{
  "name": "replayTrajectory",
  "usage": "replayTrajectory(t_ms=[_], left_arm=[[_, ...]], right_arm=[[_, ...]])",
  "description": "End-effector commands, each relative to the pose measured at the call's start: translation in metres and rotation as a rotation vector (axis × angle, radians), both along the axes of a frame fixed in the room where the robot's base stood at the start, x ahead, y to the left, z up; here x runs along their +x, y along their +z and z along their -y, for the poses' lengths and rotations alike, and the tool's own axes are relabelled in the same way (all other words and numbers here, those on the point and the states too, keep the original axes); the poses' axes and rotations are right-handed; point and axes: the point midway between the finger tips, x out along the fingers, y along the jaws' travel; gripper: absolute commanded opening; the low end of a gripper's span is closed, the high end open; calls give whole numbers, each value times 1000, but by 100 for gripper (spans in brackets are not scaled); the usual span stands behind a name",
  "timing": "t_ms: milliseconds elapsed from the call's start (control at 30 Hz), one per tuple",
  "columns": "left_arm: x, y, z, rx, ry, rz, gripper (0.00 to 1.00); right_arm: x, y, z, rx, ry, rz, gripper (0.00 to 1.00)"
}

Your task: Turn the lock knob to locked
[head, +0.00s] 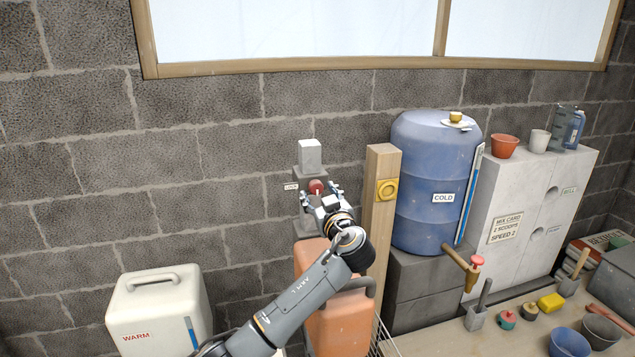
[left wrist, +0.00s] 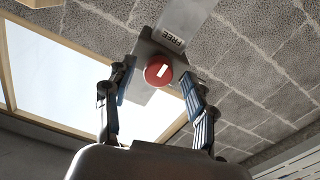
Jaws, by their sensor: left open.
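The lock knob (head: 316,187) is a small round red knob on a grey wall fitting, with a small LOCK label (head: 291,187) to its left. In the left wrist view the red knob (left wrist: 158,70) carries a short white bar, and the word FREE (left wrist: 173,39) stands on the plate near it. My left gripper (head: 321,194) is open in front of the knob. In the left wrist view its fingers (left wrist: 155,80) are spread to either side of the knob, with gaps between them and it. I cannot tell how near the fingertips are in depth. My right gripper is out of view.
A wooden post (head: 380,215) with a yellow fitting stands just right of my gripper. A blue COLD barrel (head: 436,225) stands beyond it. An orange container (head: 340,318) is below, and a white WARM container (head: 158,312) stands lower left. The wall to the left is clear.

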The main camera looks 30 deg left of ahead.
Motion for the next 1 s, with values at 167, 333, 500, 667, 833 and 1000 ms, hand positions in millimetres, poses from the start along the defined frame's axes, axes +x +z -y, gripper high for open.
replayTrajectory(t_ms=[167,333,500,667,833,1000], left_arm=[[10,1,-12,0,1,-2,56],[12,-1,-14,-1,0,0,56],[12,-1,-14,-1,0,0,54],[12,-1,-14,-1,0,0,21],[12,-1,-14,-1,0,-1,1],[12,-2,-14,8,0,-11,1]], right_arm=[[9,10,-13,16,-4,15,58],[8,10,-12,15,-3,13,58],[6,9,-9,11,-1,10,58],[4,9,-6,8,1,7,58],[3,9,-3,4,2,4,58],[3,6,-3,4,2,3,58]])
